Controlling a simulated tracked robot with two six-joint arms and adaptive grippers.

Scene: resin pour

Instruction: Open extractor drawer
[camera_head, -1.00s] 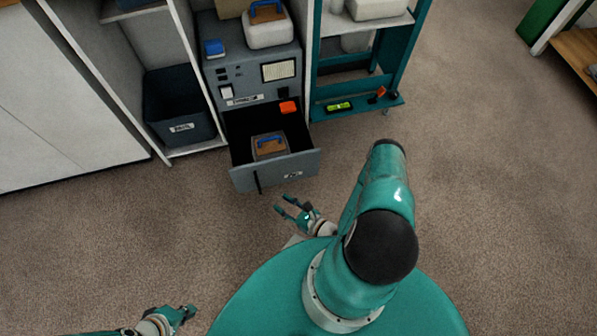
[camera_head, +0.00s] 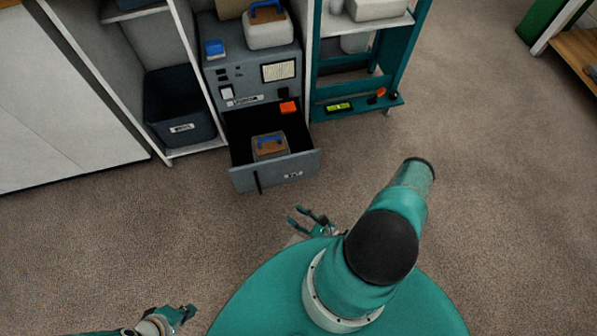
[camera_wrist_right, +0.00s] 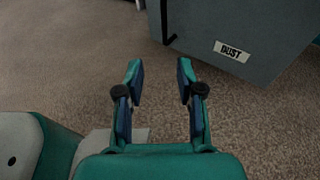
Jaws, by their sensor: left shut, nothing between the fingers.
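The extractor (camera_head: 247,75) is a grey cabinet with switches and a label on its front. Its drawer (camera_head: 290,170) is pulled out and holds a clear container with a brown top and blue handle (camera_head: 269,147). In the right wrist view the drawer front (camera_wrist_right: 270,50) shows a "DUST" label at upper right. My right gripper (camera_head: 307,216) is open and empty, apart from the drawer, over the carpet in front of it. It also shows in the right wrist view (camera_wrist_right: 159,75). My left gripper (camera_head: 188,312) is shut and empty at the lower left, far from the drawer.
A dark bin (camera_head: 180,105) sits in the white shelf to the left. A teal rack (camera_head: 355,95) stands at right with a small level (camera_head: 338,107) on its low shelf. Another handled container (camera_head: 268,27) is on top of the extractor. Open carpet lies in front.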

